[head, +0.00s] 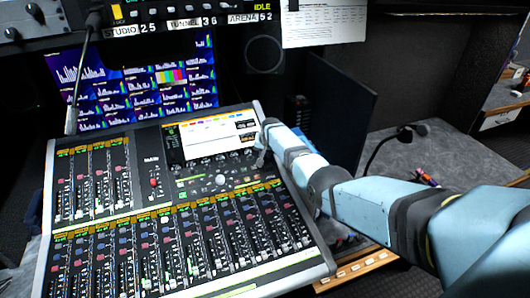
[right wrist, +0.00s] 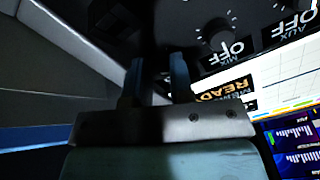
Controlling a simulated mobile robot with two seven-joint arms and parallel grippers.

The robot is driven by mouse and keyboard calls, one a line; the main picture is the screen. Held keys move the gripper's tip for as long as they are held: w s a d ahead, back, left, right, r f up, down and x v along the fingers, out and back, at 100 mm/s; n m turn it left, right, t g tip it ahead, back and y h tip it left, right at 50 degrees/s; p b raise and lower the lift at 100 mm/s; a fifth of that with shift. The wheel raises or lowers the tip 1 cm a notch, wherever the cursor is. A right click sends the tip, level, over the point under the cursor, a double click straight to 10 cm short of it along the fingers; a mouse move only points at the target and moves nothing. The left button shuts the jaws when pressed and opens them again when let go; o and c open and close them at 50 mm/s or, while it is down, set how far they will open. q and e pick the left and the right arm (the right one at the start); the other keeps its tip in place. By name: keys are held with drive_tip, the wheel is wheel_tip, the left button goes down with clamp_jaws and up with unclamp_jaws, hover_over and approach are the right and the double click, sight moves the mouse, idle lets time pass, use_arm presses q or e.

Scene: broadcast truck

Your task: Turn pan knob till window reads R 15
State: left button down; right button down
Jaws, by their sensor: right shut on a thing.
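The mixing console (head: 165,212) fills the lower left of the head view, with several faders and small knobs. My right gripper (head: 264,136) is at the right end of its top knob row, beside the bright screen (head: 210,135). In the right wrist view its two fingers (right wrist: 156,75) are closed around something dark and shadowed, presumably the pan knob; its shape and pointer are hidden. No window reading R 15 is legible. My left gripper is not in view.
In the right wrist view a neighbouring knob (right wrist: 216,30) stands close to the fingers, beside labels reading OFF and READY. A monitor (head: 140,85) stands behind the console. A black panel (head: 340,105) and a gooseneck microphone (head: 400,135) are to the right.

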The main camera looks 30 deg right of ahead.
drive_tip(key=m, duration=0.6)
drive_tip(key=shift+m, duration=0.3)
idle(0.4)
drive_tip(key=c, duration=1)
unclamp_jaws()
drive_tip(key=shift+r, duration=0.1)
